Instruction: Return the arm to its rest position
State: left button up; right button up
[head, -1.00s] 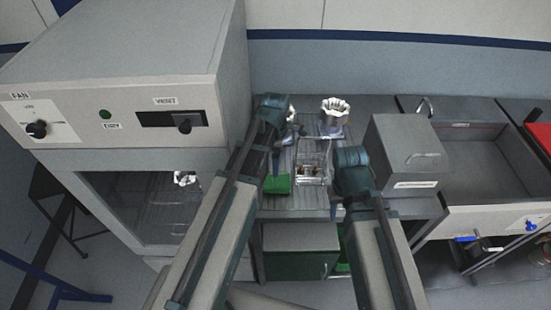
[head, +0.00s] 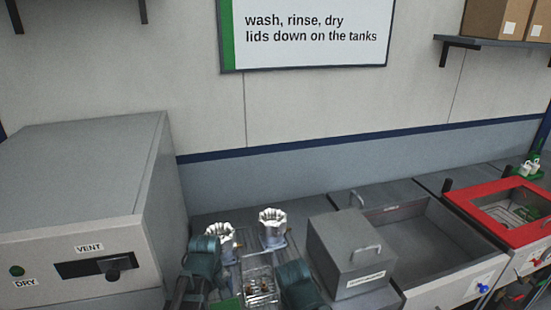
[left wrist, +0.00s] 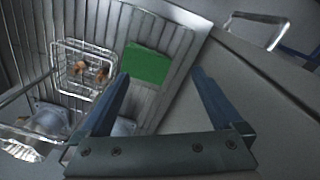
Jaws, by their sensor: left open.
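My left gripper shows in the left wrist view (left wrist: 162,82), its two blue fingers wide apart with nothing between them. It hangs above a ribbed metal drainer (left wrist: 178,42) beside a green block (left wrist: 147,64). In the head view my left arm's teal wrist is at the bottom, just in front of the left silver housing (head: 220,238). A second silver housing (head: 272,226) stands upright to its right. My right arm's teal wrist (head: 298,285) is at the bottom edge; its fingers are hidden.
A wire basket (head: 262,287) with small brown parts stands between the arms. A grey lidded box (head: 350,250), an open tank (head: 425,250) and a red-rimmed tank (head: 515,210) lie right. A large grey dryer cabinet (head: 85,190) stands close on the left.

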pick_arm(q)
jog(key=s+d+f+m+y+b, duration=0.1)
jog(key=s+d+f+m+b, duration=0.4)
jog(key=s+d+m, duration=0.4)
jog(key=d+m, duration=0.2)
jog(key=m, duration=0.1)
jog(key=shift+f+g+b, duration=0.3)
jog(key=shift+g+b, duration=0.05)
jog(key=shift+g, duration=0.05)
dwell(0.6)
